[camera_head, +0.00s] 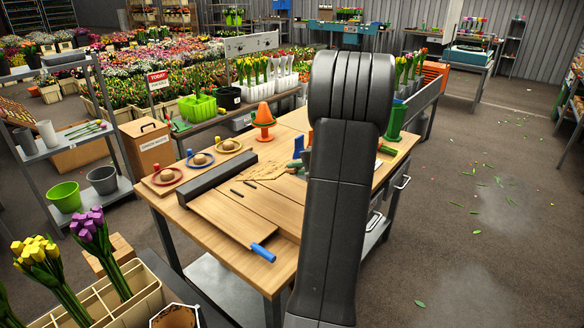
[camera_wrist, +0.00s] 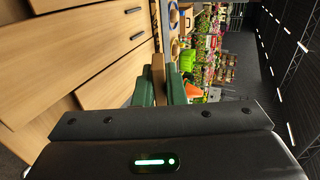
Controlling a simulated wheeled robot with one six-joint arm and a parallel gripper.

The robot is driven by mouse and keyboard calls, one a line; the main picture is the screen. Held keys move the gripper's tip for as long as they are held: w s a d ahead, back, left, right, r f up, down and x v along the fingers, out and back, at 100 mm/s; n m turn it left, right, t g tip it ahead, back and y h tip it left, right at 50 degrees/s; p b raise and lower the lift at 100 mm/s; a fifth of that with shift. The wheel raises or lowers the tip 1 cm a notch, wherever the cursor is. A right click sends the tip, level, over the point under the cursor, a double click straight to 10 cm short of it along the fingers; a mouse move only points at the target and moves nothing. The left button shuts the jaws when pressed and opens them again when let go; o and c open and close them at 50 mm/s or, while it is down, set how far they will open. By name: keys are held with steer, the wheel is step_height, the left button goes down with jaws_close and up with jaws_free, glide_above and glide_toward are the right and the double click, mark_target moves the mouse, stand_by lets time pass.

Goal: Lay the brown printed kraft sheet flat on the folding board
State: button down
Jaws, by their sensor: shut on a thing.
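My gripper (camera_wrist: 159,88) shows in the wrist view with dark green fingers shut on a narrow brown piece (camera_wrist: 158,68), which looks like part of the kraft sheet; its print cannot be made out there. In the head view a tan, patterned sheet (camera_head: 266,170) shows beside my arm, over the far part of the folding board (camera_head: 262,207). Its right end is hidden by my arm. I cannot tell whether it touches the board. The board's wooden panels, with small black handles, also fill the left of the wrist view (camera_wrist: 75,50).
A long black bar (camera_head: 216,173) and a blue handle (camera_head: 263,252) are at the board. An orange cone-shaped stand (camera_head: 263,122) and several coloured rings with round pieces (camera_head: 200,160) stand behind. A green stand (camera_head: 395,122) is at the right. The table's front left is clear.

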steer(key=shift+s+f+b, duration=0.1)
steer(key=shift+b, duration=0.35)
steer(key=shift+f+b, duration=0.6)
steer(key=shift+b, duration=0.1)
step_height(320, 180, down, 7)
steer(key=b, duration=0.7)
steer(key=shift+f, duration=0.2)
steer(key=shift+f+b, duration=0.5)
steer(key=shift+b, duration=0.15)
steer(key=c, duration=1.4)
jaws_free()
steer(key=v, duration=1.3)
steer(key=shift+s+d+r, duration=0.2)
steer(key=shift+s+d, duration=0.05)
